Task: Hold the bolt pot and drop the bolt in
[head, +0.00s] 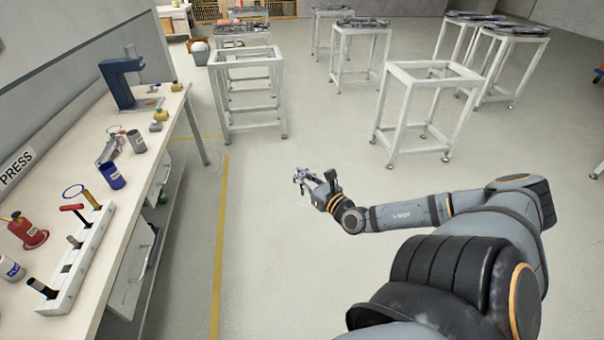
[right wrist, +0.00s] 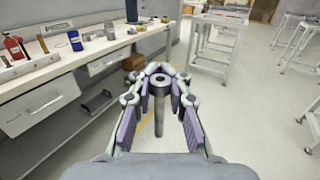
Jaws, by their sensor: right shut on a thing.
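My right gripper (head: 303,178) is out over the floor, to the right of the bench and apart from it. In the right wrist view its fingers (right wrist: 159,78) are shut on a grey bolt (right wrist: 159,118). The bolt has a round head with a dark centre, and its shank shows below the fingers. Several small pots stand on the bench: a blue one (head: 111,177), a dark grey one (head: 137,142) and a white-and-blue one (head: 11,268). Their labels are too small to read, so I cannot tell which is the bolt pot. My left gripper is not in view.
The white bench (head: 118,232) runs along the left wall. It carries a tool rack (head: 75,262), a red oil can (head: 28,232) and a blue press (head: 122,85). White frame stands (head: 433,70) are at the back. The floor between bench and stands is clear.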

